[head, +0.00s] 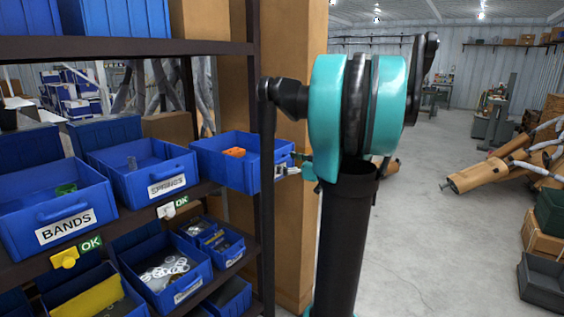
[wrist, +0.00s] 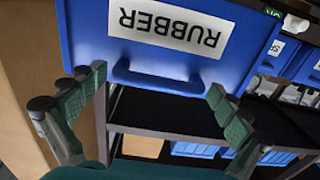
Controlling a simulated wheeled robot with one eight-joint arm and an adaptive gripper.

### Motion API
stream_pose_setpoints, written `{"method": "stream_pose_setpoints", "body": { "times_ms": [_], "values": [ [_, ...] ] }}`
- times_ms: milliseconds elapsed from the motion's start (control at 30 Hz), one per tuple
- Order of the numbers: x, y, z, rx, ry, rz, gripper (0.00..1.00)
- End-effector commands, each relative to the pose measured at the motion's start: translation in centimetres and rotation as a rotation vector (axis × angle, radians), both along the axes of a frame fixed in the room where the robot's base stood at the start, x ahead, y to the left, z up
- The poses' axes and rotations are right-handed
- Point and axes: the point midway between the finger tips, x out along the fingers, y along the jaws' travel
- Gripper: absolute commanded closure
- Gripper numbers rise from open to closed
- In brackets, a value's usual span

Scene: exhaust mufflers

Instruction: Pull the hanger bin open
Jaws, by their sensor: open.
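A blue bin (head: 225,172) with an orange item inside sits at the right end of the middle shelf in the head view, partly behind the dark post. In the wrist view a blue bin front (wrist: 85,35) fills the top, with an upside-down label reading RUBBER (wrist: 168,27). Its blue handle (wrist: 160,82) lies between my fingertips. My gripper (wrist: 155,84) is open, one green-padded finger on each side of the handle. Whether the fingers touch it cannot be told. In the head view my arm mostly hides the gripper. No label reading HANGER shows.
Beside it are blue bins marked SPRINGS (head: 140,165) and BANDS (head: 55,205). A lower row holds a bin of metal rings (head: 165,270). The dark shelf post (head: 267,200) and a tan column (head: 295,240) stand close to my arm. Open floor (head: 440,220) lies right.

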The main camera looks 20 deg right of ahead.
Motion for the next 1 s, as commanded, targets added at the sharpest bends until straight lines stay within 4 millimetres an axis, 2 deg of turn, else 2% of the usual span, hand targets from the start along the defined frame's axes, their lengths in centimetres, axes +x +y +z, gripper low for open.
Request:
{"method": "stream_pose_setpoints", "body": {
  "times_ms": [233,700,1000],
  "values": [
    [-1.0,-0.9,0.0,0.000,0.000,-0.004,0.00],
    [-7.4,-5.5,0.0,0.000,0.000,-0.004,0.00],
    [-9.5,-7.0,0.0,0.000,0.000,-0.001,0.00]
  ]
}}
